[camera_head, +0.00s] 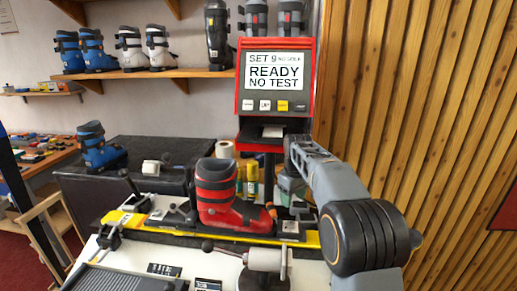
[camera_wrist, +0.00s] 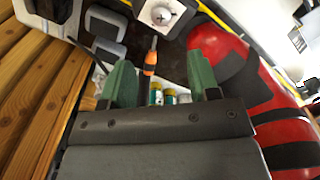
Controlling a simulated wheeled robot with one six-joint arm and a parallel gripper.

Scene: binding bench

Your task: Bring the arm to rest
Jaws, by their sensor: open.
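My gripper (camera_wrist: 166,65) shows in the wrist view with its two green fingers apart and nothing gripped between them. An orange-handled tool (camera_wrist: 150,62) shows beyond the gap between the fingers; how far below it lies I cannot tell. In the head view my arm reaches up from the lower right and bends down, with the gripper end (camera_head: 291,183) right of the red boot (camera_head: 216,190). The red boot also fills the right side of the wrist view (camera_wrist: 232,60), beside the right finger. Whether they touch is unclear.
The boot stands in a yellow-edged binding fixture (camera_head: 160,232) on the bench. A red tester (camera_head: 308,105) behind reads "READY NO TEST". Yellow bottles (camera_head: 252,188) stand behind the boot. A handled clamp (camera_head: 267,258) is in front. A slatted wood wall (camera_head: 430,110) is at right.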

